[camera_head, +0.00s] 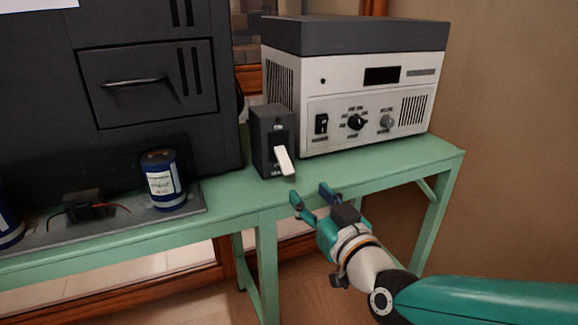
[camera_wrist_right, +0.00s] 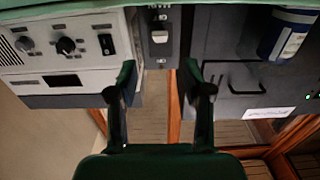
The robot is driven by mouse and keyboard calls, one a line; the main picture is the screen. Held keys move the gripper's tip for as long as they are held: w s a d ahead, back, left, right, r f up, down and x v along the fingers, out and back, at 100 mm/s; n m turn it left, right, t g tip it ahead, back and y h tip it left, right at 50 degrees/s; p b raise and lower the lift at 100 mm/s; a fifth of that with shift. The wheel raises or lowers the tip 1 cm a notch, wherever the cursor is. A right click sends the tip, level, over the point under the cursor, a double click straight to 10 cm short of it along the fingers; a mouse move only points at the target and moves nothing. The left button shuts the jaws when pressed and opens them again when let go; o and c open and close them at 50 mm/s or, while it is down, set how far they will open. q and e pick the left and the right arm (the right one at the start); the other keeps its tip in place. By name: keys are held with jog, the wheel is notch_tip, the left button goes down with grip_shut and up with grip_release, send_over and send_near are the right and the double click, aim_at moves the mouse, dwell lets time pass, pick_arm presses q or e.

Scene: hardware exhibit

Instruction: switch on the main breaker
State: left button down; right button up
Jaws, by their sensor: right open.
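The main breaker is a small dark grey box (camera_head: 272,128) standing on the green bench, left of the white-fronted unit. Its white lever (camera_head: 284,161) slants down and outward; small markings above and below it are too blurred to read surely. My right gripper (camera_head: 311,196) is open and empty, in front of the bench edge, a little below and right of the lever, apart from it. In the right wrist view, which is upside down, the breaker (camera_wrist_right: 160,55) and lever (camera_wrist_right: 159,37) lie ahead between the open fingers (camera_wrist_right: 158,80). My left gripper is not seen.
The white-fronted unit (camera_head: 365,92) with knobs and a rocker switch stands close right of the breaker. A large dark cabinet (camera_head: 150,45) stands left. A blue can (camera_head: 163,182) and a small wired part (camera_head: 88,207) sit on a tray. The green bench (camera_head: 228,190) has a front edge.

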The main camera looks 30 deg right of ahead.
aim_at(289, 171)
jog(key=w, duration=0.7)
jog(key=w+d+b, duration=0.1)
jog(key=w, duration=0.3)
jog(key=shift+a, duration=0.1)
grip_shut()
